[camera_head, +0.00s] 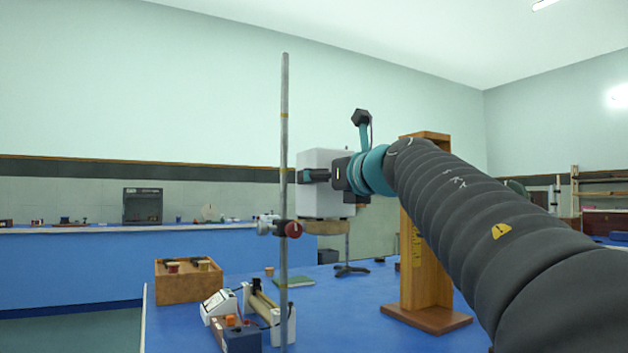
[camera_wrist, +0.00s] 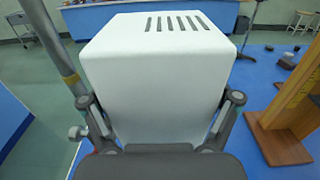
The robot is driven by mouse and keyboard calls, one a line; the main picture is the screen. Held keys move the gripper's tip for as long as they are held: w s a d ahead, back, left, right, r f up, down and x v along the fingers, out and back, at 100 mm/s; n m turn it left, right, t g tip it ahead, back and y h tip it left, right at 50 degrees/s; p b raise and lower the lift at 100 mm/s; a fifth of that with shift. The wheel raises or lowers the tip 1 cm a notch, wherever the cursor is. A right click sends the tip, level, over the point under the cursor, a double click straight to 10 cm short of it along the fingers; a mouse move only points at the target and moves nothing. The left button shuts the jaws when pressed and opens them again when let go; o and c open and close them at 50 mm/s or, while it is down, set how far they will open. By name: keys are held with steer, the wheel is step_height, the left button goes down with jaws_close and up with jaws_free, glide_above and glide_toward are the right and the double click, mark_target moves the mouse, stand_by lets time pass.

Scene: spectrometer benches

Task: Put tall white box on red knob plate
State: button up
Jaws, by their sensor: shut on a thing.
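The tall white box (camera_head: 326,160) is upright in the head view, beside a thin metal rod. My gripper (camera_head: 316,175) is shut on it from the right. In the wrist view the white box (camera_wrist: 152,85) fills the middle between the two fingers, its slotted top showing. The red knob (camera_head: 293,230) is on a clamp on the rod. The round tan plate (camera_head: 326,229) juts out to the right of the knob, directly below the box in the head view. I cannot tell whether the box touches it. The plate is hidden in the wrist view.
The metal rod (camera_head: 285,120) stands close to the left of the box; it also shows in the wrist view (camera_wrist: 52,40). A tall wooden stand (camera_head: 429,290) is on the right. A wooden box (camera_head: 188,287) and instruments are at the left of the blue bench (camera_head: 345,315).

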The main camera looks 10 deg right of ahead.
steer(key=o, duration=1.5)
steer(key=shift+f, duration=0.1)
steer(key=shift+r, duration=0.2)
steer(key=shift+s+d+f, duration=0.1)
steer(key=shift+s+d, duration=0.05)
steer(key=shift+s, duration=0.2)
steer(key=b+v, duration=0.1)
steer(key=v, duration=1)
steer(key=shift+s, duration=0.15)
